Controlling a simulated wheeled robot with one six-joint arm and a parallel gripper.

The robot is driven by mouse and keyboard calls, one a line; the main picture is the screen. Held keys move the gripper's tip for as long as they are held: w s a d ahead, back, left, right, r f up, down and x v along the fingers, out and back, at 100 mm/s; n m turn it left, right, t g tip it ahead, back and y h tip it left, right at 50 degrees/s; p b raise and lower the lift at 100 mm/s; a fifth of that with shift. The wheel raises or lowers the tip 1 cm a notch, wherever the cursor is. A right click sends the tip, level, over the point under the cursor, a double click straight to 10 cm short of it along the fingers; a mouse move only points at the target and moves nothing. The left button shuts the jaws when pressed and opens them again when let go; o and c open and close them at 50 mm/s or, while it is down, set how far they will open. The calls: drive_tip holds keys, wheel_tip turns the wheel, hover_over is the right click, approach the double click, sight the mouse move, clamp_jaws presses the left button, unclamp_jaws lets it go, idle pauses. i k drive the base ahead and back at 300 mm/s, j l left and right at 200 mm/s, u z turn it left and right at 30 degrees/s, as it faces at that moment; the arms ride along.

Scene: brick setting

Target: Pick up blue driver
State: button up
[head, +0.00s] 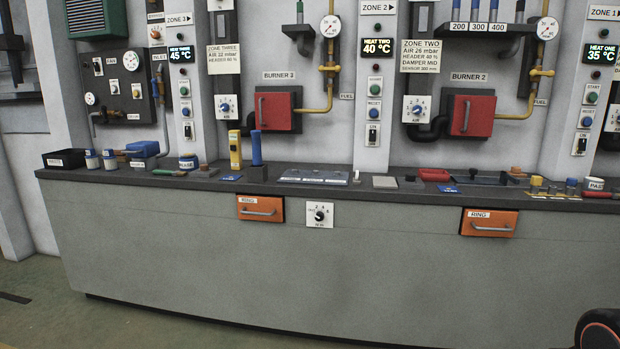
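A blue upright handle (256,148) stands in a dark block on the bench top, left of centre. It looks like the blue driver, but its shaft is hidden in the block. My gripper is not in view.
The long grey bench (250,260) has a dark top. A yellow meter (235,150) stands close left of the blue handle. A grey plate (313,177) lies to its right. Orange drawers (260,209) and (488,222) are in the front. The floor before the bench is clear.

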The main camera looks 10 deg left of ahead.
sight(257, 160)
drive_tip(key=i+l, duration=0.1)
drive_tip(key=i, duration=0.35)
drive_tip(key=i+l, duration=0.15)
drive_tip(key=i, duration=0.35)
